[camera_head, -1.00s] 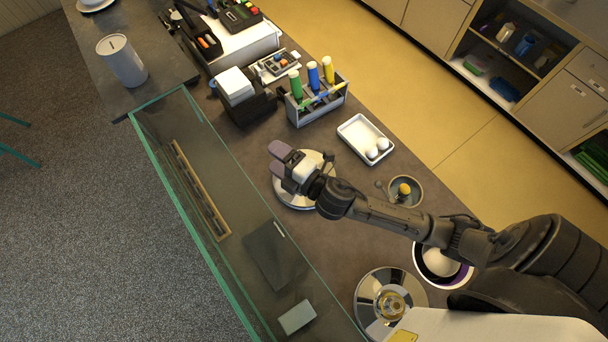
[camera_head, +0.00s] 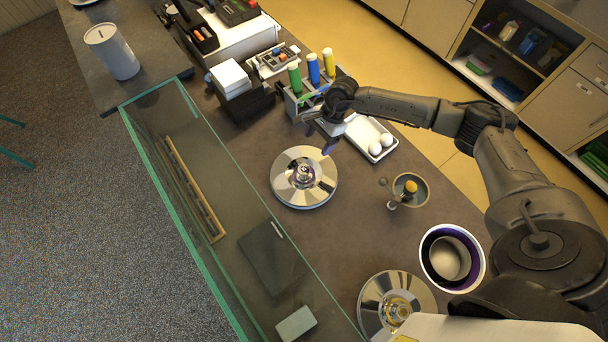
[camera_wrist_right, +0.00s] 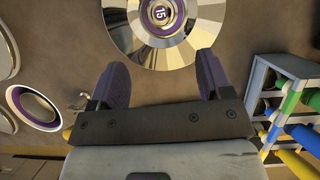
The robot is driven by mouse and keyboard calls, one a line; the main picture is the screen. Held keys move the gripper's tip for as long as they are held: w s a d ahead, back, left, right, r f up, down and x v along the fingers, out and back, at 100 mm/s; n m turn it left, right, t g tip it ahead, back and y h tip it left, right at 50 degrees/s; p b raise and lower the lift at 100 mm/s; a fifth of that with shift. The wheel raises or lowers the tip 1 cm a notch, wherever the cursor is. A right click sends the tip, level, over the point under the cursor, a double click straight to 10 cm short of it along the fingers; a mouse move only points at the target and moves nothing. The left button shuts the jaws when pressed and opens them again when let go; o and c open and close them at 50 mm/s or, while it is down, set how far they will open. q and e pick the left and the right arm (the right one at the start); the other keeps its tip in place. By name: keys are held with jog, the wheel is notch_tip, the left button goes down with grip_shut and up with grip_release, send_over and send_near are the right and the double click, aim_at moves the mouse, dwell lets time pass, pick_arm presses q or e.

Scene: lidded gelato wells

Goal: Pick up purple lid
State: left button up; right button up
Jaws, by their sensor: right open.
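A round, shiny silver lid (camera_head: 304,190) lies on the dark counter in the head view. In the right wrist view the lid (camera_wrist_right: 185,52) shows a purple ring around a knob marked 15. My right gripper (camera_head: 322,134) is above and just beyond the lid, apart from it, with its fingers spread. In the wrist view my right gripper (camera_wrist_right: 160,72) is open and empty, and the lid lies ahead of its fingertips. My left gripper is not in view.
A second silver lid (camera_head: 376,297) with a gold knob and an open purple-lined well (camera_head: 428,262) are at lower right. A small cup (camera_head: 420,188), a white tray (camera_head: 359,133) with white balls and a bottle caddy (camera_head: 291,105) stand nearby. A glass guard (camera_head: 150,170) runs along the left.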

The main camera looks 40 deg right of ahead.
jog(key=p, duration=0.2)
send_over(304, 169)
jog(key=d, duration=0.2)
jog(key=f, duration=0.7)
jog(key=shift+s+d, duration=0.2)
jog(key=shift+a+f, duration=0.15)
jog(key=shift+f, duration=0.2)
jog(key=p+x, duration=0.1)
jog(key=x, duration=0.2)
jog(key=shift+w+a+p, duration=0.1)
jog(key=shift+w+p, duration=0.05)
jog(key=shift+p, duration=0.15)
jog(key=shift+x, duration=0.8)
jog(key=shift+c, duration=0.4)
jog(key=c, duration=0.9)
jog(key=shift+c, duration=1.1)
